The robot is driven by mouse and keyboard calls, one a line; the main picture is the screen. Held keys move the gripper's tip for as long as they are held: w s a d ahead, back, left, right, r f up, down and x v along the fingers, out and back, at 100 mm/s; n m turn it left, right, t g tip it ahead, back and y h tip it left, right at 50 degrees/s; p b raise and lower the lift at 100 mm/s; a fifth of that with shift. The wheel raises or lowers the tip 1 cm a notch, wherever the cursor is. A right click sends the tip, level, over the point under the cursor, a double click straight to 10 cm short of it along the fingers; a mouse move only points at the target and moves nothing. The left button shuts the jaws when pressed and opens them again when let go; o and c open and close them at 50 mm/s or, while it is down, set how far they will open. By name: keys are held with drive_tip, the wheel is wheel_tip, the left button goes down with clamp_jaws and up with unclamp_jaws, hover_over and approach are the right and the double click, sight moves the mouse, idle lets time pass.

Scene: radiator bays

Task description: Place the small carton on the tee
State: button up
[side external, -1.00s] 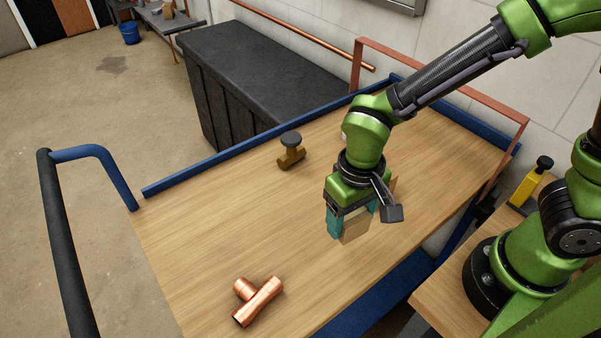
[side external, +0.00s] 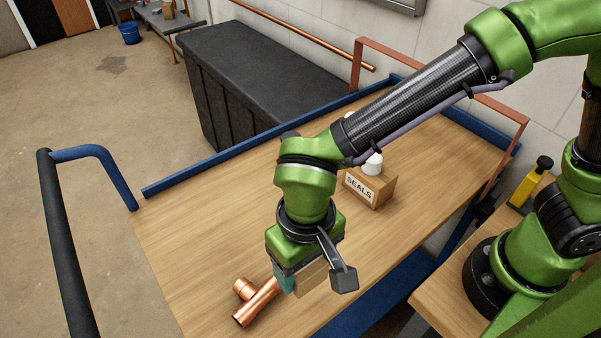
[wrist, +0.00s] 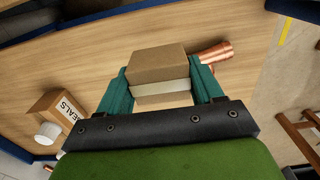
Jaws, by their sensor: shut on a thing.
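My gripper (side external: 297,284) is shut on the small carton (side external: 312,279), a plain brown box with a pale band that shows in the wrist view (wrist: 158,65) between the two teal fingers. The copper tee (side external: 262,300) lies on the wooden trolley top at the front, just left of and partly behind my gripper. In the wrist view the tee (wrist: 217,53) shows just beyond the carton's right side, partly hidden by it. The carton is held above the top; I cannot tell whether it touches the tee.
A brown box marked SEALS (side external: 371,188) stands on the trolley top (side external: 210,225) behind my gripper, with a white round-topped thing (side external: 373,163) by it. Blue rails edge the trolley; the left part is clear.

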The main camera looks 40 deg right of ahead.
drive_tip(key=w+a, duration=0.1)
drive_tip(key=a, duration=0.1)
drive_tip(key=w+a, duration=0.4)
drive_tip(key=shift+a+f, duration=0.35)
drive_tip(key=shift+f, duration=0.05)
drive_tip(key=shift+a+f, duration=0.15)
drive_tip(key=shift+f, duration=1.6)
drive_tip(key=shift+f, duration=0.2)
drive_tip(key=o, duration=1.1)
drive_tip(key=shift+r, duration=0.15)
